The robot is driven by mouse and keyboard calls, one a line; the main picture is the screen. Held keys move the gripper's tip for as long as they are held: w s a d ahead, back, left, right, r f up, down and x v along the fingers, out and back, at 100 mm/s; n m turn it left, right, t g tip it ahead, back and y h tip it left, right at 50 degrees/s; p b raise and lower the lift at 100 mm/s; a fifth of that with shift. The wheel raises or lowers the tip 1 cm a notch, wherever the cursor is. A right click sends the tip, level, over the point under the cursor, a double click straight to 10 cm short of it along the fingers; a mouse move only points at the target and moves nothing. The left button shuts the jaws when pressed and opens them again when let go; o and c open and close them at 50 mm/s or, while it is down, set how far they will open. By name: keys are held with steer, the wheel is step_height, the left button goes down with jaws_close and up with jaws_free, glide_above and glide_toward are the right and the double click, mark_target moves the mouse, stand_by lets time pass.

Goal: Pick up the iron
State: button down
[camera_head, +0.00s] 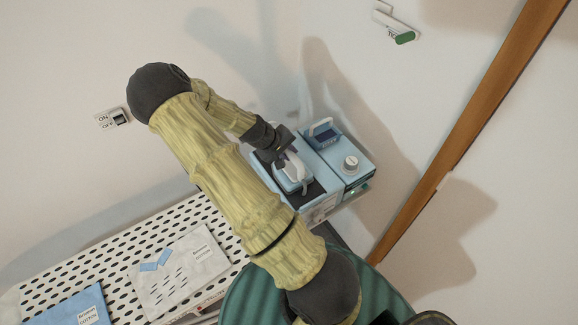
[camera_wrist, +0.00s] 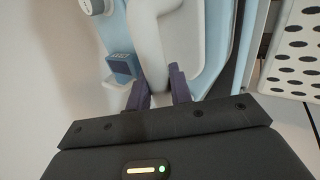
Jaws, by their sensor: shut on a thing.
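The iron (camera_head: 293,172) is light blue and white. It sits on the dark pad of a light blue station at the far end of the perforated board. My gripper (camera_head: 279,156) comes down on it from the upper left. In the wrist view, the two purple fingertips (camera_wrist: 162,92) are shut on the white handle of the iron (camera_wrist: 150,45). Part of the iron is hidden behind my gripper in the head view. I cannot tell whether the iron is lifted off the pad.
The station's blue unit with a grey knob (camera_head: 351,163) stands right of the iron. A green round surface (camera_head: 240,300) is in front. Walls are close behind.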

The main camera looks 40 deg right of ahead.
steer(key=shift+w+r, duration=0.1)
steer(key=shift+r, duration=0.1)
step_height(320, 180, up, 10)
steer(key=b, duration=0.2)
steer(key=shift+f+b, duration=0.15)
steer(key=shift+b, duration=0.2)
stand_by(0.5)
steer(key=c, duration=2)
jaws_free()
jaws_close()
